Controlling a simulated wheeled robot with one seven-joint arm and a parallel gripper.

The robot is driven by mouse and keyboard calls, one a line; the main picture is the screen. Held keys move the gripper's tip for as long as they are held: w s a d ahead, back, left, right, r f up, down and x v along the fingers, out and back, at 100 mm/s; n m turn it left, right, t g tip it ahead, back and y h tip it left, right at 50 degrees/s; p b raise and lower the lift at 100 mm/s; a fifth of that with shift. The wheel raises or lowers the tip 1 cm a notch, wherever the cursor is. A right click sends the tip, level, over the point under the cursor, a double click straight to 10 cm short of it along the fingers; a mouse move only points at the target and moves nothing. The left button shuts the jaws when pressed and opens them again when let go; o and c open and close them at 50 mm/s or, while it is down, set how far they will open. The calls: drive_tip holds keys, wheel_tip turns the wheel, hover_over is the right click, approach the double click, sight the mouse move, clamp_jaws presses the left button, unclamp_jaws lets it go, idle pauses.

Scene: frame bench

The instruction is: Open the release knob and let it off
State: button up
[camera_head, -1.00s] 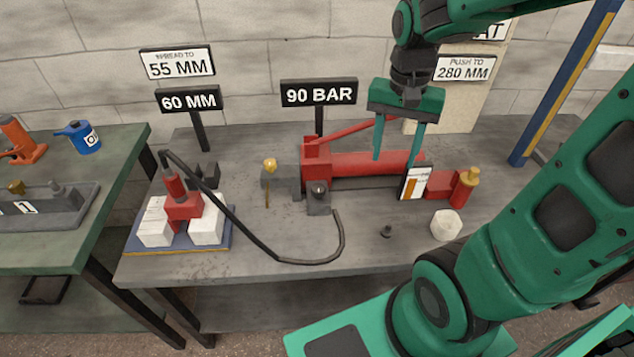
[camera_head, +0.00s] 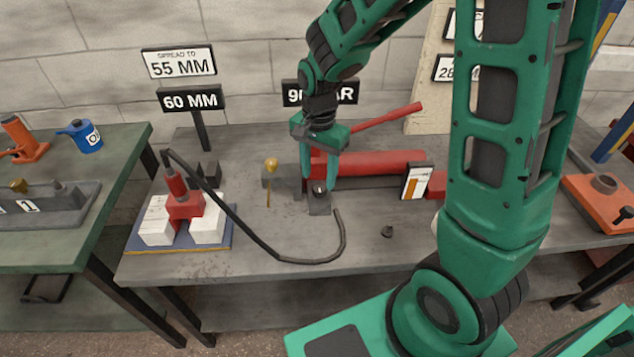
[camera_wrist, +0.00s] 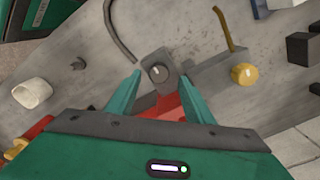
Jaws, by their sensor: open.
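The release knob (camera_wrist: 158,72) is a small dark round knob with a pale mark, on a grey block (camera_head: 319,206) at the front left end of the red hand pump (camera_head: 375,163). In the head view the knob (camera_head: 319,189) shows between my fingers. My gripper (camera_head: 318,187) is open and points down over it. In the wrist view the fingertips (camera_wrist: 162,76) stand on either side of the knob, with a gap on each side. I cannot tell how far the tips are above the block.
The black hose (camera_head: 280,258) curves across the bench to a red spreader (camera_head: 183,205) between white blocks. A dark small part (camera_head: 387,231) lies at the front right.

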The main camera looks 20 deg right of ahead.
sight(318, 188)
drive_tip(key=shift+f, duration=1.95)
drive_tip(key=shift+c, duration=0.3)
drive_tip(key=c, duration=1)
